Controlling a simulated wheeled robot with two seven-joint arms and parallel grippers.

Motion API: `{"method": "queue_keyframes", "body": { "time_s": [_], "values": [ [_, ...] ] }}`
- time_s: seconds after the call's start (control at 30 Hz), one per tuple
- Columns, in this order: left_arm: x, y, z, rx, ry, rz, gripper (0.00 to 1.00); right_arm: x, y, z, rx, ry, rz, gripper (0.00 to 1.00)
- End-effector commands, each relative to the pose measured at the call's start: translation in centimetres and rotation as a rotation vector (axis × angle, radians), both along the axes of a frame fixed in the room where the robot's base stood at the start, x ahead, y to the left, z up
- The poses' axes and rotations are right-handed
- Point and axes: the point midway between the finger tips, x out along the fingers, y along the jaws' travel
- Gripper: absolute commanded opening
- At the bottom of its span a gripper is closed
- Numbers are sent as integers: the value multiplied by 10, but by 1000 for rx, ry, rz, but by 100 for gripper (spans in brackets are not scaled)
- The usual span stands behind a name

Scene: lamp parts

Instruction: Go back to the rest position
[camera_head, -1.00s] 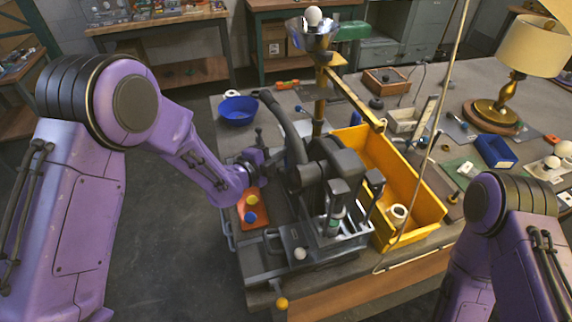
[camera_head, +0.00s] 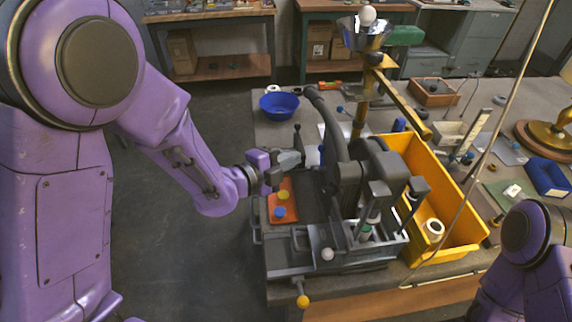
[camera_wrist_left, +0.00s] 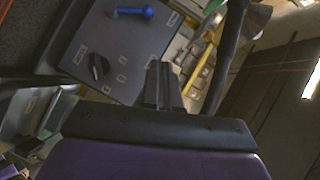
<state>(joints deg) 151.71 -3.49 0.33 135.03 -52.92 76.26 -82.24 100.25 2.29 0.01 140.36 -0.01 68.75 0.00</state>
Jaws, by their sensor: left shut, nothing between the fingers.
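My left gripper (camera_head: 291,160) is at the end of the purple arm from the left. It is shut and empty, in the air beside the grey machine (camera_head: 352,180) with the curved lever. In the left wrist view its fingers (camera_wrist_left: 164,88) are together, with a grey panel (camera_wrist_left: 125,48) bearing a black knob and a blue lever beyond them. Part of my right arm shows at the lower right; the right gripper is out of view.
An orange tray (camera_head: 271,205) with a yellow and a blue piece lies just below the left gripper. A blue bowl (camera_head: 279,104), a yellow bin (camera_head: 457,222) and a brass stand (camera_head: 361,95) are on the table. Open floor lies left of the table.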

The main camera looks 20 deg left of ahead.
Motion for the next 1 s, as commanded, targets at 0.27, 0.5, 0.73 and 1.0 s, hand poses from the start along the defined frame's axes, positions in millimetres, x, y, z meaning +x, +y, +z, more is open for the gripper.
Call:
{"method": "queue_keyframes", "body": {
  "time_s": [0.27, 0.5, 0.73, 1.0],
  "values": [
    [-10, 6, 4, -4, 3, 2, 0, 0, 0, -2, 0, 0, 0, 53],
    [-1, 30, 1, -418, 215, 243, 0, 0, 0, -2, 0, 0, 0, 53],
    [-44, 97, -131, -1094, 593, 904, 0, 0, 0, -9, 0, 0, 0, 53],
    [-202, 150, -288, -1267, 744, 1632, 0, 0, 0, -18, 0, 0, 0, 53]
  ]
}}
